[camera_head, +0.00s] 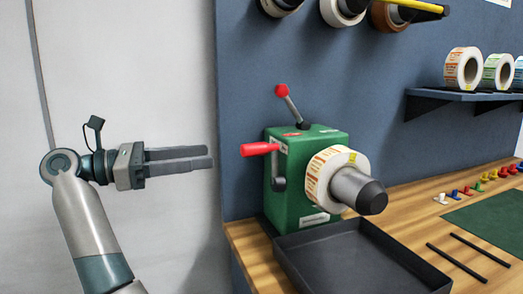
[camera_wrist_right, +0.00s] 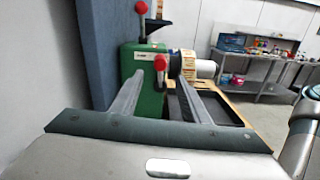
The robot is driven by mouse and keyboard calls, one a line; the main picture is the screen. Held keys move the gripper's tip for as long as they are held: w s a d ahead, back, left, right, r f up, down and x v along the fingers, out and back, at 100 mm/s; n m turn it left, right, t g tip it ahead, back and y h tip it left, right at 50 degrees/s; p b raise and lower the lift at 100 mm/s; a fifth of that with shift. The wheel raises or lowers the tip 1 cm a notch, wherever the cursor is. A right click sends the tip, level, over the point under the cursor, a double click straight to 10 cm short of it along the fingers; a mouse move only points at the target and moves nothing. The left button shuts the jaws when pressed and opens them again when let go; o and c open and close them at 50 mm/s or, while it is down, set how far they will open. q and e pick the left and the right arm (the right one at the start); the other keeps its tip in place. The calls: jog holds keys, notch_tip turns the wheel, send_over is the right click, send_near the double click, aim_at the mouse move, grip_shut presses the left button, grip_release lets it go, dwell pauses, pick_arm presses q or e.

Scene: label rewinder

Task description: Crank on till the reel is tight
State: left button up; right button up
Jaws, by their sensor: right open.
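The green rewinder (camera_head: 300,205) stands on the bench's left end against the blue panel; it also shows in the right wrist view (camera_wrist_right: 140,62). Its crank has a red handle (camera_head: 260,149) pointing left, above a dark crank arm (camera_head: 279,178). A white label reel (camera_head: 322,180) sits on its grey spindle; I cannot tell how tight it is. My right gripper (camera_head: 211,157) is level, open and empty, left of the handle with a gap between. In the right wrist view, the handle (camera_wrist_right: 161,47) appears between and slightly above the fingertips (camera_wrist_right: 160,78). My left gripper is out of view.
A lever with a red ball (camera_head: 282,90) rises from the machine's top. A black tray (camera_head: 365,255) lies in front of it. Two black rods (camera_head: 470,255) and a green mat (camera_head: 495,222) lie to the right. Space left of the crank is free.

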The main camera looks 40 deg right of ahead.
aim_at(269, 149)
jog(key=x, duration=1.4)
jog(key=shift+d, duration=0.25)
grip_shut()
